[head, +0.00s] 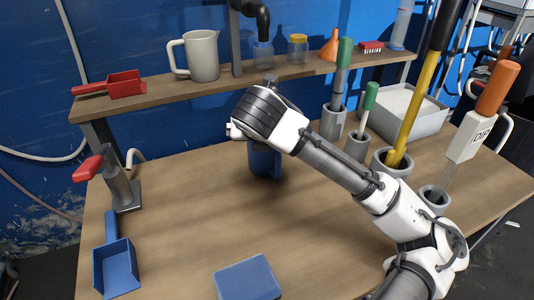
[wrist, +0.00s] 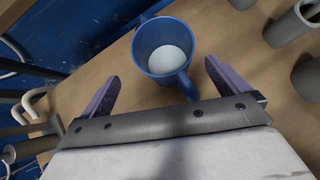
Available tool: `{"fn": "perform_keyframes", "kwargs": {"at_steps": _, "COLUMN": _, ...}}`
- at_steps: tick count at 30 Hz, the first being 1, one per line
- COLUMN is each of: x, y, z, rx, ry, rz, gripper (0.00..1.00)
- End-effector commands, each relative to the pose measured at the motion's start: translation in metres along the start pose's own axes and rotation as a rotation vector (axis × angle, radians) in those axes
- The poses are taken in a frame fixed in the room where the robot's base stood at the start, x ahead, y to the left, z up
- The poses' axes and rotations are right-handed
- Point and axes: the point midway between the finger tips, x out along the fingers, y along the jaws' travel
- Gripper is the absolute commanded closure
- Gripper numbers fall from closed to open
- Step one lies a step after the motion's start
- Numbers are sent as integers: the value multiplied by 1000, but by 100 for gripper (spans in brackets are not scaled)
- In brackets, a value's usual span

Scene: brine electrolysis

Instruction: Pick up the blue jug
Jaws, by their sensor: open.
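The blue jug (head: 264,162) stands upright on the wooden table in the head view, partly hidden behind my arm's wrist. In the wrist view the jug (wrist: 141,42) is seen from above, with white contents inside. Its handle (wrist: 187,86) points toward my gripper (wrist: 161,72) and lies between the two purple fingers, nearer the right one. The gripper is open and empty. The fingertips reach close to the jug's near side; I cannot tell whether they touch it. In the head view the fingers are hidden.
A shelf (head: 160,93) with a grey jug (head: 201,56) and a red scoop (head: 122,84) runs behind. Grey holders with tools, including a yellow-handled one (head: 408,122), stand to the right. A blue dustpan (head: 117,268) and a blue box (head: 247,279) lie in front. The table's middle is clear.

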Motion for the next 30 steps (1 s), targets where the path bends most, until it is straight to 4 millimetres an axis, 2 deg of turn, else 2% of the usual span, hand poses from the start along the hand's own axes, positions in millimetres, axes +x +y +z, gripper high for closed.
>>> {"fn": "perform_keyframes", "kwargs": {"at_steps": 8, "x": 22, "y": -3, "z": 0, "rx": 1, "ry": 2, "rz": -1, "gripper": 0}}
{"fn": "perform_keyframes", "kwargs": {"at_steps": 15, "x": 56, "y": -6, "z": -2, "rx": 1, "ry": 2, "rz": 1, "gripper": 0}}
{"fn": "perform_keyframes", "kwargs": {"at_steps": 24, "x": 63, "y": -7, "z": -2, "rx": -1, "ry": -1, "rz": 0, "gripper": 0}}
{"fn": "perform_keyframes", "kwargs": {"at_steps": 25, "x": 63, "y": -7, "z": -2, "rx": -1, "ry": -1, "rz": 0, "gripper": 1}}
{"fn": "perform_keyframes", "kwargs": {"at_steps": 30, "x": 63, "y": -7, "z": -2, "rx": -1, "ry": -1, "rz": 0, "gripper": 24}}
